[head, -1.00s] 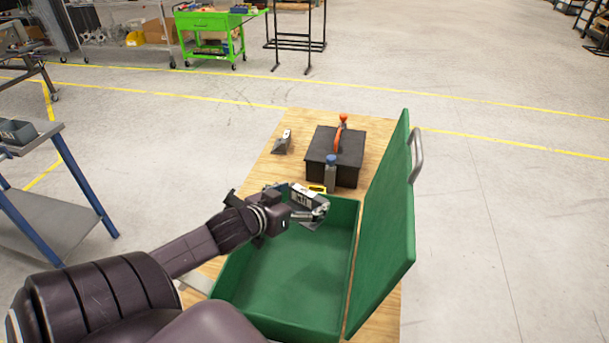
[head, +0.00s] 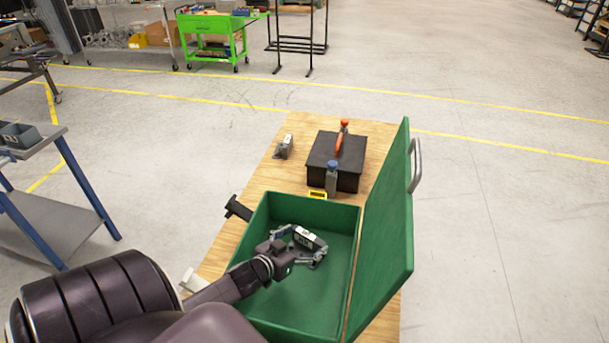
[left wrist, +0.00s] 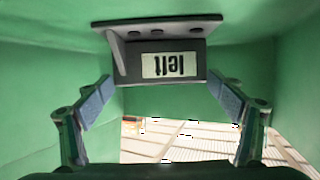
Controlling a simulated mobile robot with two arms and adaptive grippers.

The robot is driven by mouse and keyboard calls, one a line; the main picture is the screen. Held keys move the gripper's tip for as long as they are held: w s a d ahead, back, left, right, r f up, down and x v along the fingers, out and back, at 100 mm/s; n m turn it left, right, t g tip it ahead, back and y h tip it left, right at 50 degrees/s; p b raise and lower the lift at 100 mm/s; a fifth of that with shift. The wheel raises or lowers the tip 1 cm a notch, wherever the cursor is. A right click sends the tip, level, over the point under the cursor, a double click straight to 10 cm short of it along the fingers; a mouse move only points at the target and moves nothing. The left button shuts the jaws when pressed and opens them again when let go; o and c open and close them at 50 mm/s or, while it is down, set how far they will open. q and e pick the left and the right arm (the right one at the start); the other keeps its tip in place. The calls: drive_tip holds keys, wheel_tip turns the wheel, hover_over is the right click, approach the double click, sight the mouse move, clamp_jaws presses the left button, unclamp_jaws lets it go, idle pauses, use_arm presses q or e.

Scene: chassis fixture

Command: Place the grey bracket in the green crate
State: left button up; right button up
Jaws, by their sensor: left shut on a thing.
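The green crate (head: 258,210) stands open on the wooden table, its lid (head: 385,230) raised on the right. My left gripper (head: 306,250) is inside the crate opening, shut on a grey bracket (head: 308,237) with a white label. In the left wrist view the bracket (left wrist: 158,48) sits between the two finger pads, with "left" upside down on its label. Green crate walls surround it there. I cannot tell whether the bracket touches the crate floor. My right gripper is not in view.
Another grey labelled part (head: 284,147) lies at the table's far left. A black handle-like piece (head: 238,208) juts out left of the crate.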

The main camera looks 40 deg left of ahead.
use_arm(q)
drive_tip(key=o, duration=1.4)
drive_tip(key=shift+s, duration=0.1)
drive_tip(key=shift+o, duration=0.2)
drive_tip(key=b+v, duration=0.1)
drive_tip(key=v, duration=0.5)
drive_tip(key=shift+s, duration=0.1)
drive_tip(key=shift+s+d+r+b, duration=0.1)
drive_tip(key=shift+s+r+b, duration=0.25)
drive_tip(key=shift+s, duration=0.2)
